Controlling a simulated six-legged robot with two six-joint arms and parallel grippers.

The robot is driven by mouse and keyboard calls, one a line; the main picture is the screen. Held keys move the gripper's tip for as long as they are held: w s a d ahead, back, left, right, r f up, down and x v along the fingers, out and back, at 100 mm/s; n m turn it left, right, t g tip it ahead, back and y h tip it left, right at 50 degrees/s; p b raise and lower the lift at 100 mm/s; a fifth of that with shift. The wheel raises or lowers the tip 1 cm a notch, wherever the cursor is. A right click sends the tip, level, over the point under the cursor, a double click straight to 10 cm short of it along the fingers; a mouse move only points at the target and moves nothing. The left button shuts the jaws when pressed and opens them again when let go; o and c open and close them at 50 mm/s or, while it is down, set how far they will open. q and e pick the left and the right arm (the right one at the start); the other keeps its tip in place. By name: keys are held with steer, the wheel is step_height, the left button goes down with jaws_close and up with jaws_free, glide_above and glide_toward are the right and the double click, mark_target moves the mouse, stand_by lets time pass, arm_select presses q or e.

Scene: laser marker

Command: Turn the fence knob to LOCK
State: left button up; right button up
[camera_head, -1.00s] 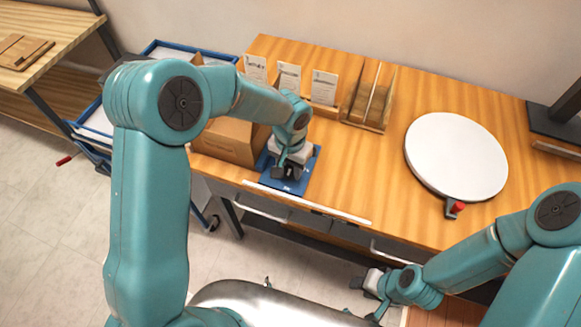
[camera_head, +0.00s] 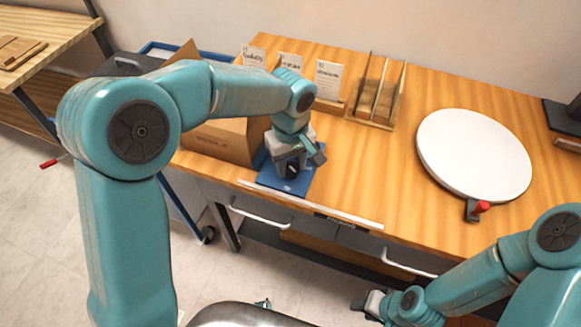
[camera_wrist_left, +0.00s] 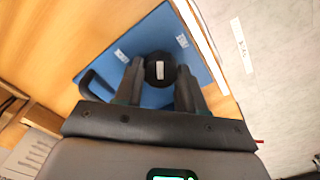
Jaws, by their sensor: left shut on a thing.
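The fence knob (camera_wrist_left: 160,71) is a round black knob with a white mark on its top, on a blue plate (camera_wrist_left: 150,35). Two small white labels lie on the plate near it; their words are too small to read. My left gripper (camera_wrist_left: 160,82) has one finger on each side of the knob and is shut on it. In the head view the left gripper (camera_head: 291,168) is low over the blue plate (camera_head: 293,186) and hides the knob. My right gripper (camera_head: 366,303) is at the lower edge, away from the plate; its jaws are unclear.
A cardboard box (camera_head: 222,142) stands left of the plate. Cards (camera_head: 290,66) and a wooden rack (camera_head: 378,97) stand behind. A white round turntable (camera_head: 474,155) with a red-tipped handle is at right. The bench middle is clear.

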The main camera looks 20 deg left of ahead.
mark_target(291, 167)
arm_select(q)
steer(key=n, duration=0.1)
steer(key=n+b, duration=0.1)
steer(key=shift+s+d+f+n, duration=0.1)
steer(key=shift+f+n, duration=0.05)
steer(key=shift+n, duration=0.25)
steer(key=n+b, duration=0.2)
steer(key=n, duration=0.1)
steer(key=shift+n, duration=0.3)
steer(key=n+b, duration=0.1)
steer(key=n, duration=0.2)
steer(key=shift+r+n+b, duration=0.2)
steer(key=shift+n+b, duration=0.1)
steer(key=shift+n, duration=1.3)
steer(key=shift+r, duration=0.1)
steer(key=o, duration=1.1)
steer(key=shift+c, duration=0.2)
step_height(291, 167, up, 16)
steer(key=p, duration=0.2)
steer(key=shift+r+p, duration=0.15)
steer(key=shift+p, duration=0.2)
